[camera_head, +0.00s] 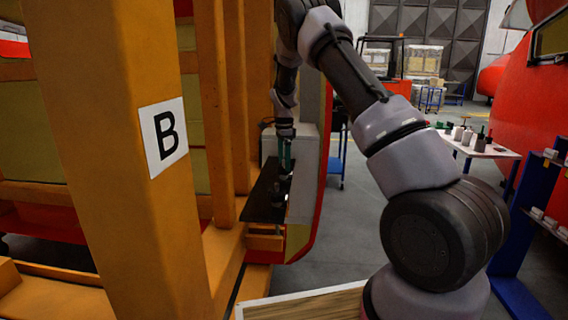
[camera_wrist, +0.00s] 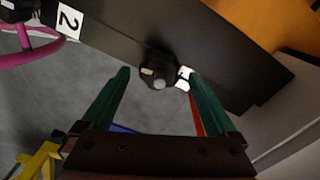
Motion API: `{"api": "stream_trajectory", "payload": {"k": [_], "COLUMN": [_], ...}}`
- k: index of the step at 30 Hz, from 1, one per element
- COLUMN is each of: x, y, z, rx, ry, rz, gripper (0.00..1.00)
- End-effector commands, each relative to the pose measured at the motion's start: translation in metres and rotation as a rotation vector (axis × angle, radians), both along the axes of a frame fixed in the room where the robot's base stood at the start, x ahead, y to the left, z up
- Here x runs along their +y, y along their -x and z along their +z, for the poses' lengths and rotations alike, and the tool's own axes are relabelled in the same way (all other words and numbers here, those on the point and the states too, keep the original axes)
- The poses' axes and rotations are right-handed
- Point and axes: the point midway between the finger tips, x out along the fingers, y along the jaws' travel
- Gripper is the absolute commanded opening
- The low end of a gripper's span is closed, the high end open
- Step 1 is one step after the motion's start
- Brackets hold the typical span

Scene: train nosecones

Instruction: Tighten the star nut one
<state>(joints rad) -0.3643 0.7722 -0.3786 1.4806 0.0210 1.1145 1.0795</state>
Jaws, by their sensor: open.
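A dark star nut (camera_wrist: 158,70) with a light grey centre sits at the edge of a dark plate (camera_wrist: 225,68) in the wrist view. My gripper (camera_wrist: 159,76) is open, with its green fingers apart on either side of the nut. I cannot tell whether they touch it. A small white patch shows beside the nut near the right fingertip. In the head view, my gripper (camera_head: 286,160) hangs over the dark plate (camera_head: 259,205), and the nut is hard to make out beneath it.
An orange frame with a "B" sign (camera_head: 163,135) stands close on the left. A "2" label (camera_wrist: 69,20) is farther along the plate, near a pink ring (camera_wrist: 30,45). A table with small parts (camera_head: 470,145) stands at the right. Grey floor shows below the plate.

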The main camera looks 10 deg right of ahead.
Motion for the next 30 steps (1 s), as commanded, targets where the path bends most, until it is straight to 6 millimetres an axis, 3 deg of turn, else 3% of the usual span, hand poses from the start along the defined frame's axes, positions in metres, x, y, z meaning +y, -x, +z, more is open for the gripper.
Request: {"api": "stream_trajectory", "payload": {"k": [9, 15, 30], "x": [0.0, 0.0, -0.002], "y": [-0.001, -0.001, 0.002], "z": [0.064, 0.091, 0.103], "rx": [-0.005, -0.003, -0.006], "ry": [0.0, 0.001, -0.004], "rz": [0.001, 0.001, 0.006], "gripper": [0.94, 0.94, 0.94]}}
